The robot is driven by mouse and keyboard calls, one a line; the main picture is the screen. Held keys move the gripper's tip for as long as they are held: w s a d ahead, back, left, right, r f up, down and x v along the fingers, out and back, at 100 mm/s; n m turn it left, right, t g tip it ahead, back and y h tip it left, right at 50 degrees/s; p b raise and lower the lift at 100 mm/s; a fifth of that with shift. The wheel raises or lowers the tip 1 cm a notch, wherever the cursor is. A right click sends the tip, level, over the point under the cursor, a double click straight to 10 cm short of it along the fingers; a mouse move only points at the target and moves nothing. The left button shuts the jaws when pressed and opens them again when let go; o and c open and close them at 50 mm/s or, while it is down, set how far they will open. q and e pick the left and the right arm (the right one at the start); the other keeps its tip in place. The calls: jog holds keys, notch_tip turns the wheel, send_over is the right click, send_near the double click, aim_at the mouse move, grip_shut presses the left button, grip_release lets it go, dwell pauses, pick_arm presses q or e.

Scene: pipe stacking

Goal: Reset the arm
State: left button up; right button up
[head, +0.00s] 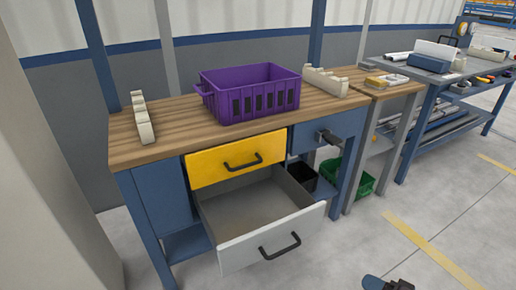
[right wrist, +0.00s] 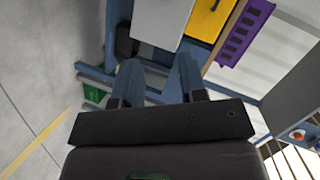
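My right gripper (head: 390,284) shows only in part at the bottom edge of the head view, over the floor and away from the workbench. In the right wrist view its two fingers (right wrist: 158,82) stand apart with nothing between them, so it is open and empty. My left gripper is in neither view. The workbench (head: 165,143) has a wooden top and a blue frame. A purple crate (head: 251,102) stands on it between a cream notched rack (head: 143,121) at the left and another cream rack (head: 326,83) at the right. No pipe shows on these racks.
The bench's lower, light-grey drawer (head: 262,245) is pulled out and looks empty. The yellow drawer (head: 237,158) sits above it. A green bin (head: 362,186) is under the side table (head: 385,90). A blue-framed table (head: 440,82) stands farther right. The floor at lower right is clear.

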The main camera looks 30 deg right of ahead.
jog(key=s+a+r+n+g+h, duration=0.1)
jog(key=s+a+r+n+g, duration=0.15)
jog(key=s+n, duration=0.65)
jog(key=s+a+r+n+g, duration=0.1)
jog(key=s+a+n+g, duration=0.3)
jog(key=n, duration=1)
jog(key=a+f+m+t+h, duration=0.1)
jog(key=a+m+t+h, duration=0.1)
jog(key=a+m, duration=0.75)
pick_arm(q)
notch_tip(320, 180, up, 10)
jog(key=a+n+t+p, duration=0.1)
jog(key=p, duration=1.4)
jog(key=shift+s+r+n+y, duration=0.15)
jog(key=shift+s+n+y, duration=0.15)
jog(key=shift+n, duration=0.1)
pick_arm(e)
notch_tip(320, 180, up, 10)
jog(key=d+m+t, duration=0.1)
jog(key=m, duration=0.1)
jog(key=shift+d+r+h, duration=0.2)
jog(key=shift+d+h, duration=0.05)
jog(key=shift+h, duration=0.15)
